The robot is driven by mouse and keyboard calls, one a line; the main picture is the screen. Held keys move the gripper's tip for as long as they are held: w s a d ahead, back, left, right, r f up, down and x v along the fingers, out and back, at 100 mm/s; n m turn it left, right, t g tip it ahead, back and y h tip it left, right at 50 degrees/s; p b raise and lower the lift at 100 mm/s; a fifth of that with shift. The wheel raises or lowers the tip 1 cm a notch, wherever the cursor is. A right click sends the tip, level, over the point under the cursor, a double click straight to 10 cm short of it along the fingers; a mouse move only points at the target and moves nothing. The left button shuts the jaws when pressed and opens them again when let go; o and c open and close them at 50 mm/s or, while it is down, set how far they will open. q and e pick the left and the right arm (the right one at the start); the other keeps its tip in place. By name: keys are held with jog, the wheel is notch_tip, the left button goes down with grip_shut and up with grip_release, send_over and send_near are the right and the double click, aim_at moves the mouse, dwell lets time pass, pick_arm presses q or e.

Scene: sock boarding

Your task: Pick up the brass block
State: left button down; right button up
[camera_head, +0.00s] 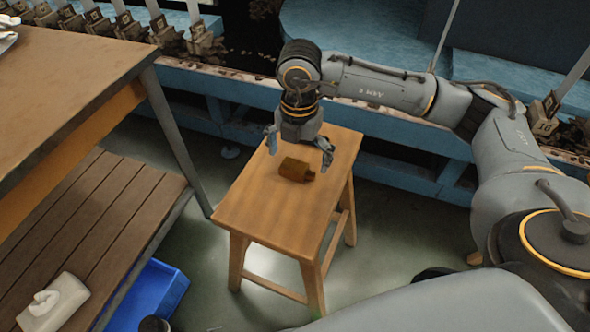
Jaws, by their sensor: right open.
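The brass block (294,169) is a small brown-gold piece lying on the top of a wooden stool (262,213). My right gripper (299,153) points down over the stool, just above and behind the block in the picture. Its fingers are spread wide, one to the left and one to the right of the block, and nothing is between them that I can see held. I cannot tell the exact height of the fingertips over the stool top. My left gripper is not in view.
A wooden workbench (75,60) with a slatted lower shelf (100,215) stands at the left. A tissue box (55,300) lies on the shelf, and a blue bin (150,295) stands on the floor. Blue machinery (400,170) runs behind the stool. The stool top around the block is clear.

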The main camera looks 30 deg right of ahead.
aim_at(298, 167)
notch_tip(298, 167, down, 3)
jog(key=shift+f, duration=0.2)
jog(key=shift+r, duration=0.1)
jog(key=c, duration=1.4)
